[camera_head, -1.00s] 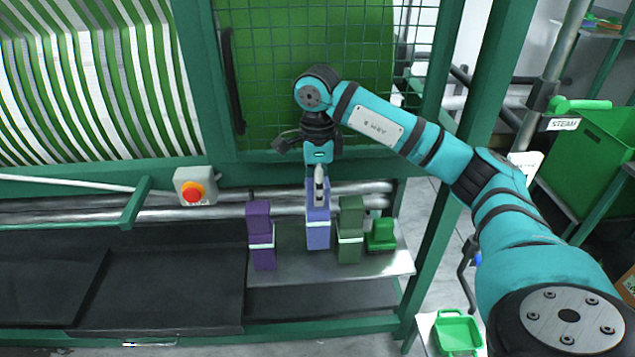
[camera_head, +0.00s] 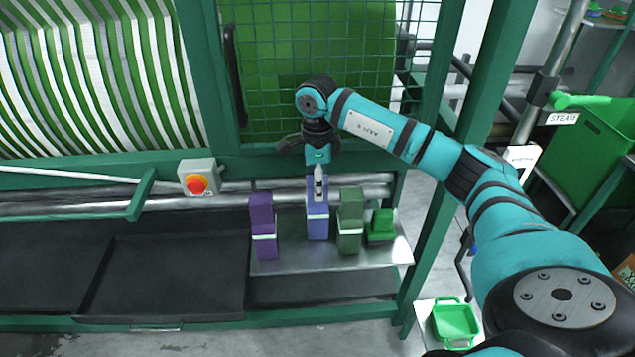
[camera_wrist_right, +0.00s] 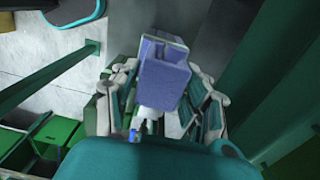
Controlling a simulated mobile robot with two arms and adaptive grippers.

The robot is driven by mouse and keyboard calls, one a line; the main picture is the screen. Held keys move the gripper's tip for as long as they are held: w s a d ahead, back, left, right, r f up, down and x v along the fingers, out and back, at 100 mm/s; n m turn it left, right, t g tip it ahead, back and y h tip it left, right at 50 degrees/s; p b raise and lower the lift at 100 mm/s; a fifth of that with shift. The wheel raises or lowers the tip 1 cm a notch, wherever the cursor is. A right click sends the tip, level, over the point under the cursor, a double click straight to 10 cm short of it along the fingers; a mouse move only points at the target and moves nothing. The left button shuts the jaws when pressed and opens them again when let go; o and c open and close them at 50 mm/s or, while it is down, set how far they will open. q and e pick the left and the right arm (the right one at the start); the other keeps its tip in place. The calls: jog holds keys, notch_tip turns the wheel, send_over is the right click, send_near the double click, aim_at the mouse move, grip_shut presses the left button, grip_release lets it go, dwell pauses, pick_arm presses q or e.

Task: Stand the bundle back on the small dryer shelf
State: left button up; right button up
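The blue bundle (camera_head: 317,225), with a pale band, is upright over the small dryer shelf (camera_head: 290,262) between a purple bundle (camera_head: 263,225) and a dark green one (camera_head: 350,222). My right gripper (camera_head: 319,188) points down at the blue bundle's top, its fingers overlapping the upper part. In the right wrist view the blue bundle (camera_wrist_right: 165,75) sits between the two fingers, which look closed against its sides. Its base appears slightly higher in the picture than its neighbours'; I cannot tell whether it touches the shelf. My left gripper is out of view.
A brighter green object (camera_head: 381,226) stands at the shelf's right end. A mesh guard (camera_head: 290,60) and metal rollers (camera_head: 225,203) lie behind. A red stop button (camera_head: 196,184) is at left. A dark tray (camera_head: 165,275) lies left of the shelf, a green basket (camera_head: 455,322) lower right.

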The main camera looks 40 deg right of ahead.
jog(key=shift+r, duration=0.5)
notch_tip(320, 180, up, 10)
jog(key=shift+w+b, duration=0.1)
jog(key=shift+b, duration=0.85)
jog(key=shift+r, duration=0.65)
